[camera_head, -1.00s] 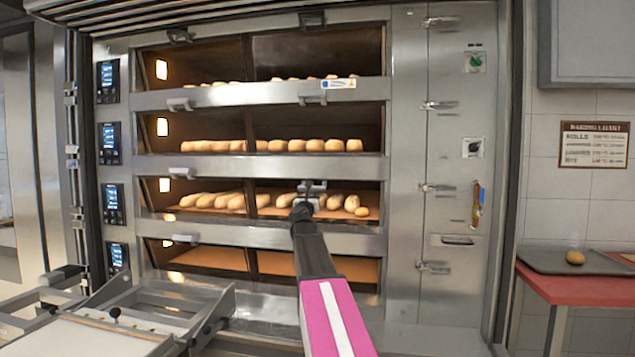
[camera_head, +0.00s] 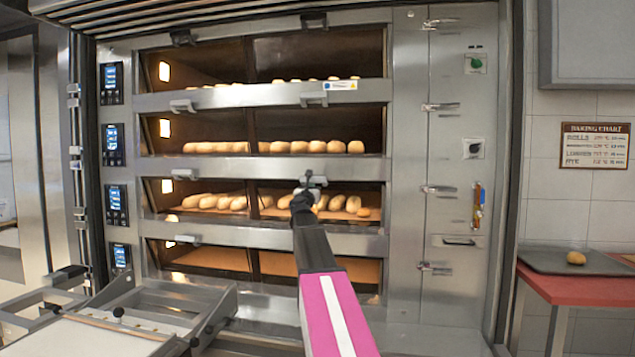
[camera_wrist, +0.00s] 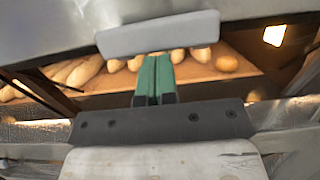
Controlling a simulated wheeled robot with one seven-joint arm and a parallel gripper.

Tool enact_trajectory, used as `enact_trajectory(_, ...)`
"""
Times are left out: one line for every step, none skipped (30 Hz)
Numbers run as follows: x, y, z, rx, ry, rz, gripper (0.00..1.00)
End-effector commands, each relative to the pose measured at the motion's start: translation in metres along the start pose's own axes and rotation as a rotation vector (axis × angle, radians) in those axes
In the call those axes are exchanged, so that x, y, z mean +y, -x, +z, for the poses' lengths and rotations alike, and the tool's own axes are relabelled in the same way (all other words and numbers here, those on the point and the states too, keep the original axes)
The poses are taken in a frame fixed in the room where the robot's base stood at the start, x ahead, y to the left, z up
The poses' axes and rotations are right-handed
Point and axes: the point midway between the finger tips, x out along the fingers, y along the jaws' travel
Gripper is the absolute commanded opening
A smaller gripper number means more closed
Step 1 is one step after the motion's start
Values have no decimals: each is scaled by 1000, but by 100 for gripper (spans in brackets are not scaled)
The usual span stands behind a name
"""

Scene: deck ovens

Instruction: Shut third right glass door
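The third deck of the oven holds several loaves behind its right glass door (camera_head: 345,190), whose edges are hard to make out. A grey handle (camera_head: 317,181) sits at the top of this right half; it shows large in the wrist view (camera_wrist: 158,34). My gripper (camera_head: 304,190) is at this handle, its dark end overlapping it in the head view. In the wrist view its two green fingers (camera_wrist: 154,60) are together, tips right at the handle's lower edge, with nothing seen between them. Whether they touch the handle, and how far the door stands open, I cannot tell.
Other decks with loaves (camera_head: 315,146) and steel handles lie above, and an empty-looking deck (camera_head: 275,264) below. A loader frame (camera_head: 165,310) stands at the lower left. A red table (camera_head: 580,289) with a tray stands at the right.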

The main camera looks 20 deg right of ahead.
Motion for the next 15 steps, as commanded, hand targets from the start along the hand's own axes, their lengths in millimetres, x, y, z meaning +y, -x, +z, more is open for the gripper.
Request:
enact_trajectory(6,-25,-9,12,-5,5,0)
enact_trajectory(7,-22,-9,12,-5,6,0)
enact_trajectory(7,-18,-8,12,-6,7,0)
enact_trajectory(7,-15,-8,12,-6,6,0)
enact_trajectory(6,-11,-7,11,-7,6,0)
enact_trajectory(6,-7,-6,11,-7,5,0)
enact_trajectory(6,-4,-6,10,-7,4,0)
enact_trajectory(6,-1,-5,10,-7,3,0)
enact_trajectory(6,3,-4,9,-7,2,0)
enact_trajectory(5,6,-4,9,-7,1,0)
enact_trajectory(5,9,-3,9,-7,0,0)
enact_trajectory(4,14,-2,8,-7,-1,0)
enact_trajectory(4,18,-2,8,-7,-2,0)
enact_trajectory(4,21,-1,8,-7,-1,0)
enact_trajectory(4,27,-1,8,-6,0,0)
